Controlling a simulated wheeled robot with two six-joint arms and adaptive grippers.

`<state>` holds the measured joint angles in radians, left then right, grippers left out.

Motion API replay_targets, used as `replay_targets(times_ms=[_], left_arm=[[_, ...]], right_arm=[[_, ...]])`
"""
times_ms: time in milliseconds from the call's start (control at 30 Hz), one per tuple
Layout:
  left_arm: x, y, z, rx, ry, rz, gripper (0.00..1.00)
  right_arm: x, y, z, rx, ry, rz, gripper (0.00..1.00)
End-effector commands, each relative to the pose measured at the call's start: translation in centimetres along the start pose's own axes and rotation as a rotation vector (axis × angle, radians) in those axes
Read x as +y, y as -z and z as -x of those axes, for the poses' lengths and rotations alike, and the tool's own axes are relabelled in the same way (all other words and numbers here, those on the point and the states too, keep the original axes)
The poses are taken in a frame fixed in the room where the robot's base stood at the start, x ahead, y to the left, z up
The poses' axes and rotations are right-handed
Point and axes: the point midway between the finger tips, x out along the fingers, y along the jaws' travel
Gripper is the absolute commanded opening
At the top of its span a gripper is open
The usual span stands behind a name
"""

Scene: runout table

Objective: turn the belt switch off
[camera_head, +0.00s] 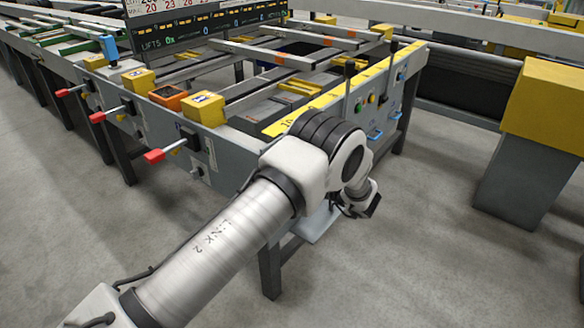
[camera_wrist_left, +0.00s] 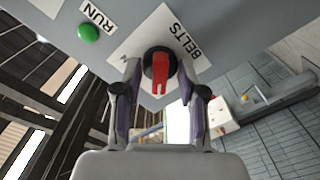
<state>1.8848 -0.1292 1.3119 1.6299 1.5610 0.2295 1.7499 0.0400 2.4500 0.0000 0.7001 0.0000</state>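The belt switch (camera_wrist_left: 160,72) is a red lever on a round black base, on a grey panel in the left wrist view. Its white plate reads "BELTS"; another marking on the plate is mostly hidden. My left gripper (camera_wrist_left: 159,79) is open, with its fingertips on either side of the switch and apparently small gaps. In the head view, my left gripper (camera_head: 358,202) is low by the near corner of the table, partly hidden by my arm. The switch is hidden there. My right gripper is not in view.
A green button (camera_wrist_left: 88,33) marked "RUN" is beside the switch plate. The runout table (camera_head: 225,150) has red-handled levers (camera_head: 155,155) on its near side and more controls (camera_head: 372,99) on its right end panel. A yellow-topped post (camera_head: 545,105) stands right, with clear floor between.

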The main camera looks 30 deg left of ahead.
Motion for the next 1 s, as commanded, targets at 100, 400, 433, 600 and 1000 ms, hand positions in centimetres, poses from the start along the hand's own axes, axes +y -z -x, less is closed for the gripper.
replay_targets(times_ms=[100,400,433,600,1000], left_arm=[[0.0,0.0,0.2,0.000,-0.001,0.000,0.41],[0.1,-0.1,6.2,-0.003,-0.005,0.000,0.41],[0.0,-0.1,7.0,-0.003,-0.004,0.000,0.41],[0.0,-0.1,10.7,-0.002,-0.003,0.000,0.41],[0.0,0.0,12.0,0.000,0.000,0.000,0.41]], right_arm=[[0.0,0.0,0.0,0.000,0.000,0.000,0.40],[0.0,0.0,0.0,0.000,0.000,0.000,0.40],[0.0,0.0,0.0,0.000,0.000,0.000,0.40],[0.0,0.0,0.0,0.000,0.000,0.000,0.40],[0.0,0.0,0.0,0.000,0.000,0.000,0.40]])
